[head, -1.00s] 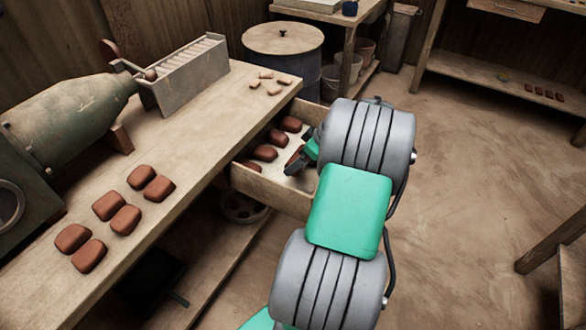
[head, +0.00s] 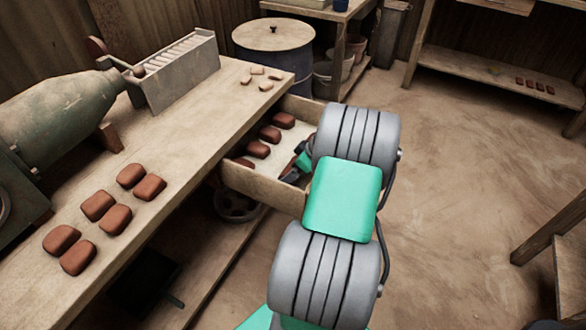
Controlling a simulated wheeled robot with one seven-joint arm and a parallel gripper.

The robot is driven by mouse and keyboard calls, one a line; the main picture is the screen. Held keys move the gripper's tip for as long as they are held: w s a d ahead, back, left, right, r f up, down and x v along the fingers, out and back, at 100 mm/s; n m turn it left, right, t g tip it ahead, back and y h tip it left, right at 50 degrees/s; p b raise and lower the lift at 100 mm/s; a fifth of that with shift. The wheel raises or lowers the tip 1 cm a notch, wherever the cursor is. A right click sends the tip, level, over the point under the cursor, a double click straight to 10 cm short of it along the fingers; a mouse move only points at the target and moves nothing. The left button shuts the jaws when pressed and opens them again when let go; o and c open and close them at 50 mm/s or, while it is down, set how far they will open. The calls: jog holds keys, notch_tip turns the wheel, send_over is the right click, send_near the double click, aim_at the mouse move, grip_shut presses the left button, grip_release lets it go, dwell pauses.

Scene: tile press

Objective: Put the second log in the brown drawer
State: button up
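The drawer (head: 262,187) under the workbench is pulled open; its wood is pale. Several brown clay logs lie in it, including one at the back (head: 284,120), one in front of it (head: 270,133), another nearer (head: 258,149) and one at the left front (head: 245,163). My gripper (head: 293,173) is low at the drawer's right side, inside or just over it. My arm hides much of the gripper, so its opening and anything between its fingers do not show clearly. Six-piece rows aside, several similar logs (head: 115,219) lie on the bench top.
The workbench (head: 190,135) holds a green-grey press (head: 65,115), a slatted metal box (head: 178,68) and several small pale pieces (head: 257,70). A lidded drum (head: 272,50) stands behind the drawer. Open floor (head: 450,190) lies to the right.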

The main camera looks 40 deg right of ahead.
jog(key=shift+r, duration=0.2)
jog(key=p+v, duration=0.3)
jog(key=v, duration=0.9)
jog(key=w+a+r+m+g, duration=0.1)
jog(key=w+a+r, duration=0.1)
jog(key=a, duration=0.8)
jog(key=w+a+r+g, duration=0.2)
jog(key=w+a, duration=0.1)
jog(key=a, duration=0.6)
jog(key=s+a+m+h, duration=0.1)
jog(key=s+a, duration=0.3)
jog(key=a, duration=0.3)
jog(key=s+a+m+h, duration=0.1)
jog(key=s+a+m, duration=0.1)
jog(key=s+a, duration=0.3)
jog(key=shift+s+a+r+g, duration=0.3)
jog(key=shift+a+r+g, duration=0.15)
jog(key=shift+a, duration=0.7)
jog(key=shift+c, duration=0.2)
